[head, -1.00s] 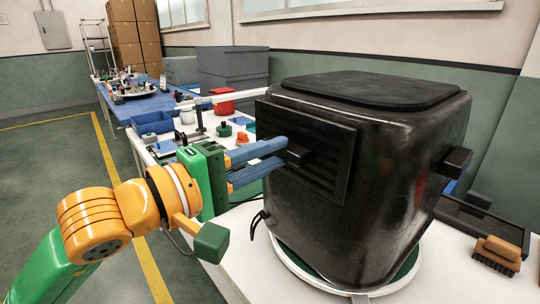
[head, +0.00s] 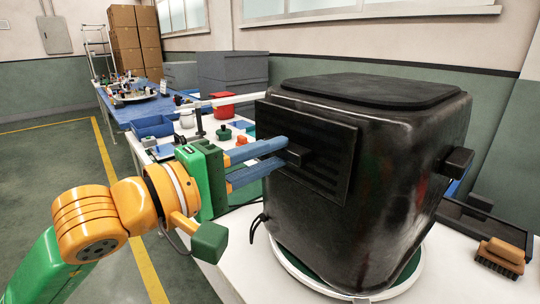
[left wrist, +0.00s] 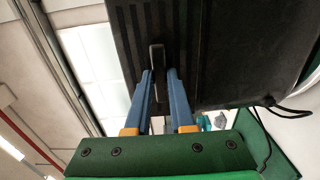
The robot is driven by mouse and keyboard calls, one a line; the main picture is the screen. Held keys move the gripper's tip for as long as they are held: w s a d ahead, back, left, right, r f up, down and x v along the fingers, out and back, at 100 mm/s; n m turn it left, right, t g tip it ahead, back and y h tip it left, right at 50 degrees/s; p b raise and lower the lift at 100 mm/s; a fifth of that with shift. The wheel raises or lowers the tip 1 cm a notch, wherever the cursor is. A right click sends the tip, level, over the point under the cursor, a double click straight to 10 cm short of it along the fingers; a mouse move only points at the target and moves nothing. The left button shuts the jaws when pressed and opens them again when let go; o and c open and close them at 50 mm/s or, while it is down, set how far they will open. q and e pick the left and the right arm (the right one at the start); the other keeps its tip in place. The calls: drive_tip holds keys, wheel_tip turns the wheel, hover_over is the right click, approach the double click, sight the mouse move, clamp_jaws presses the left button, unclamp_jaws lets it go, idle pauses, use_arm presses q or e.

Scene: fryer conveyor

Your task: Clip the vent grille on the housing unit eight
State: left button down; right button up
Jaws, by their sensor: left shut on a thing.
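The black housing unit (head: 405,170) stands on a round turntable (head: 395,290) with a white rim. The dark vent grille (head: 325,172), a slatted square plate with a handle bar (head: 296,154), lies against the housing's left-facing side. My left gripper (head: 285,160) has its blue fingers shut on the grille's handle. In the left wrist view the fingers (left wrist: 160,80) stand on either side of the handle (left wrist: 156,58). Whether the grille's edges are seated in the housing is hidden. My right gripper is not in view.
A black tray (head: 475,217) and a brush (head: 501,255) lie right of the housing. A blue bin (head: 152,126), a red container (head: 224,105) and small parts stand on the bench behind. A cable (head: 256,228) hangs by the housing's lower left. Floor at left is clear.

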use_arm(q)
drive_tip(key=shift+w+d, duration=0.3)
drive_tip(key=shift+d, duration=0.05)
idle(0.8)
drive_tip(key=shift+w+d, duration=0.2)
drive_tip(key=shift+d, duration=0.1)
drive_tip(key=shift+w+d, duration=0.1)
drive_tip(key=shift+d, duration=0.05)
drive_tip(key=c, duration=0.7)
unclamp_jaws()
drive_tip(key=shift+b+v, duration=0.55)
drive_tip(key=shift+v, duration=0.35)
drive_tip(key=shift+b+v, duration=0.95)
drive_tip(key=shift+v, duration=1.15)
drive_tip(key=shift+s+a, duration=0.3)
drive_tip(key=shift+a, duration=0.2)
